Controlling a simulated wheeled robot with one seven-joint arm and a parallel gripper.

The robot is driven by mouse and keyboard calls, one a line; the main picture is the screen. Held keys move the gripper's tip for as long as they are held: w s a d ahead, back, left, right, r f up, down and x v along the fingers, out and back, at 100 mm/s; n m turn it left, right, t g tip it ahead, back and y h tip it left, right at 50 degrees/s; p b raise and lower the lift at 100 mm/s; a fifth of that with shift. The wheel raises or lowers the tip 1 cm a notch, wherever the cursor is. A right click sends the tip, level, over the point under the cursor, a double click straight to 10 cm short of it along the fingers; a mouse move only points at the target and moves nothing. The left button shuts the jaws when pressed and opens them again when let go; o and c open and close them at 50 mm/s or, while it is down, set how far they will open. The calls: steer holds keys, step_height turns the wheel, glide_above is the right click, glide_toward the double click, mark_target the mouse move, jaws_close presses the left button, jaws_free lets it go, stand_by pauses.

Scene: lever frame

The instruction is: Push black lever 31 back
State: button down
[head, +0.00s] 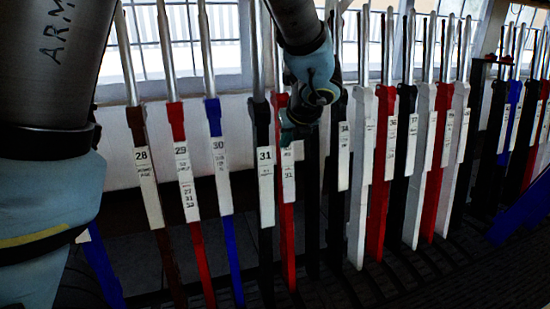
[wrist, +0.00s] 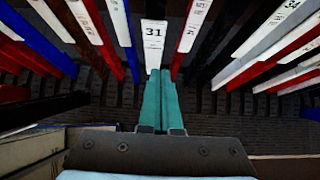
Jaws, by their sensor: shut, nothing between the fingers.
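Black lever 31 (head: 265,185) stands upright in the row, with a white plate numbered 31 and a metal upper rod. Its plate also shows at the top middle of the wrist view (wrist: 154,33). My gripper (head: 288,132) is shut and empty, just right of the lever's plate in the head view and overlapping the neighbouring red lever. In the wrist view the green fingertips (wrist: 161,74) lie together just below the 31 plate, pointing at the lever. Whether they touch it I cannot tell. The lever's lower part is hidden behind the fingers there.
Blue lever 30 (head: 219,165) and red lever 29 (head: 183,165) stand to the left. A red lever (head: 287,220) stands close on the right, followed by several black, white and red levers. Gaps between levers are narrow. Windows lie behind.

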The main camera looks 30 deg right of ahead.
steer(key=b, duration=0.1)
glide_toward(270, 157)
step_height(270, 157, down, 4)
steer(key=w, duration=0.2)
steer(key=shift+w+d+p, duration=0.15)
steer(key=shift+w+p, duration=0.2)
steer(key=shift+w+d+f, duration=0.1)
steer(key=shift+w+d, duration=0.05)
steer(key=shift+w, duration=0.4)
